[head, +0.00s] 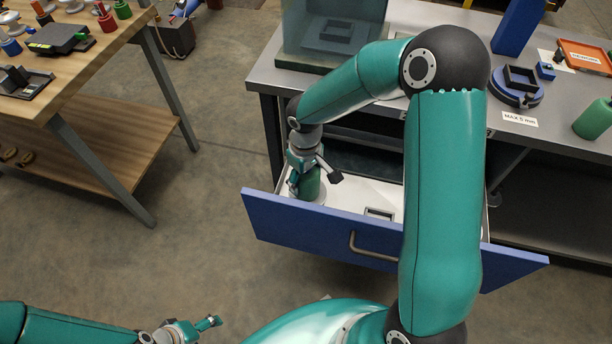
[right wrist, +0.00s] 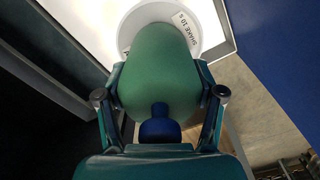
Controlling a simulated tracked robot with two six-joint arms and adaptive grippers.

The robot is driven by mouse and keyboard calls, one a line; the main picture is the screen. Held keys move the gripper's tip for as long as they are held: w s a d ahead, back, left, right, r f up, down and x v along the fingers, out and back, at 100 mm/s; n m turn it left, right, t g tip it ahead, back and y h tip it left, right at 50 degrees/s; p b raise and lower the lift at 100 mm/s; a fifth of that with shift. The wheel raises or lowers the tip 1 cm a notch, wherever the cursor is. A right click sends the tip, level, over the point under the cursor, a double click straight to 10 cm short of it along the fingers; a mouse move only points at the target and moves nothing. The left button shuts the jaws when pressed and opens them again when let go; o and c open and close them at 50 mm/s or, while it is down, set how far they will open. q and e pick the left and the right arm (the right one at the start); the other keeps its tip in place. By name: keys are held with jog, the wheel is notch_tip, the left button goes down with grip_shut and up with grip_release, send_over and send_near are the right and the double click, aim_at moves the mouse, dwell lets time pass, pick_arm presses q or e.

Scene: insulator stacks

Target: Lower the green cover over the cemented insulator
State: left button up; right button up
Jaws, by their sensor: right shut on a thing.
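My right gripper (head: 309,178) reaches down into the open drawer and is shut on a green rounded body (head: 310,187). In the right wrist view this green body (right wrist: 160,70) sits between both fingers, with a blue knob-like end towards the camera. Its far end is over a white round piece (right wrist: 206,22) labelled "SHAKE 10 s"; I cannot tell whether they touch. A translucent green-tinted box (head: 300,38) stands on the bench with a dark frame inside. I cannot tell which is the cover, nor pick out the cemented insulator. My left gripper (head: 210,322) is low at left, its opening unclear.
The drawer's blue front (head: 300,228) juts out below the grey bench (head: 400,95). A green cylinder (head: 592,120), a blue ring stand (head: 518,92) and an orange tray (head: 584,56) are at right. A wooden table (head: 100,35) holds parts at left. Floor between is clear.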

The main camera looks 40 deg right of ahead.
jog(key=o, duration=1.2)
